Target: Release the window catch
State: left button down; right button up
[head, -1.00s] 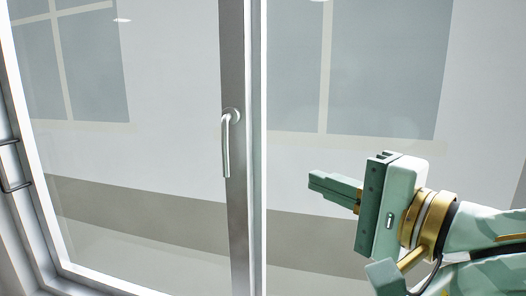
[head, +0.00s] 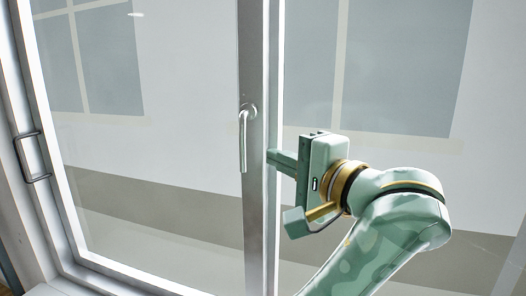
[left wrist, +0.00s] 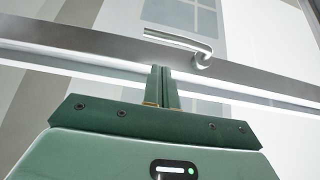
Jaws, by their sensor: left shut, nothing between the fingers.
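The window catch is a silver lever handle (head: 243,142) on the grey upright frame bar (head: 254,210). It hangs down from its round mount in the head view. In the left wrist view the handle (left wrist: 180,42) lies across the bar, just beyond my fingertips. My left gripper (head: 272,158) is shut and empty. Its fingertips are at the right edge of the bar, to the right of the handle's lower part, with a small gap in the picture. They also show in the left wrist view (left wrist: 163,70). I see no contact with the handle. My right gripper is in neither view.
Large glass panes (head: 170,150) lie on both sides of the bar. A metal pull bracket (head: 30,158) is on the frame at the left. The space in front of the left pane looks clear.

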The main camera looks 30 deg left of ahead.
pick_arm(q)
jog(key=shift+s+a+p, duration=0.2)
jog(key=shift+s+a, duration=0.15)
jog(key=shift+a, duration=0.25)
jog(key=shift+s+a+p, duration=0.15)
jog(key=shift+s+a, duration=0.2)
jog(key=shift+a, duration=0.25)
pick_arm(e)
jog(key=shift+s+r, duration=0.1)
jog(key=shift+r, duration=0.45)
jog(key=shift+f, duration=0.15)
